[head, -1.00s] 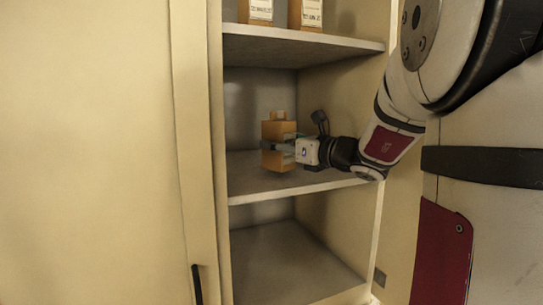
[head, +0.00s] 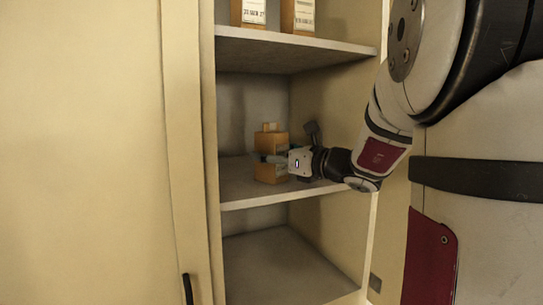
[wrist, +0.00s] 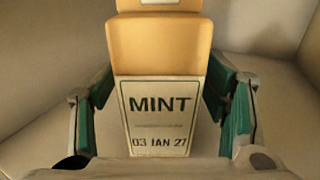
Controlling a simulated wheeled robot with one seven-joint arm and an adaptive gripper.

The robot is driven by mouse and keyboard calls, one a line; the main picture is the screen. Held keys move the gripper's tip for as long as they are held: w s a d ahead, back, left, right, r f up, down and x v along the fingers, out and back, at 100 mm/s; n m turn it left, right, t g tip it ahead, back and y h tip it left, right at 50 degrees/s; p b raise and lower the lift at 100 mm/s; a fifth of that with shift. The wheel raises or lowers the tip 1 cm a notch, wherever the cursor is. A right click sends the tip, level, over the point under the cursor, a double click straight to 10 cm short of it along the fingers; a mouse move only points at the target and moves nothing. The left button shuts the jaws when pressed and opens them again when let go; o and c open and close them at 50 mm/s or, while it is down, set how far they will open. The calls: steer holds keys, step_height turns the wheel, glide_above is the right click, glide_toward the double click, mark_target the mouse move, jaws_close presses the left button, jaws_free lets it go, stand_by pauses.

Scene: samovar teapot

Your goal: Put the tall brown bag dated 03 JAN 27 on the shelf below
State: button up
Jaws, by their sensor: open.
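The tall brown bag (head: 270,153) stands upright on the middle shelf (head: 238,181), below the shelf that holds other bags. In the wrist view the bag (wrist: 160,55) has a label reading MINT and 03 JAN 27. My gripper (head: 272,158) is around the bag in the head view, with its fingers open. In the wrist view my gripper (wrist: 160,108) has one green-padded finger on each side of the bag, with a gap visible on both sides. The bag's underside is hidden in the wrist view.
Two similar labelled bags, one on the left (head: 254,12) and one on the right (head: 298,16), stand on the upper shelf (head: 290,38). The bottom compartment (head: 280,265) looks empty. A cabinet side wall (head: 335,100) rises close to my arm on the right.

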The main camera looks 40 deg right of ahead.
steer(key=s+d, duration=0.2)
steer(key=s, duration=1)
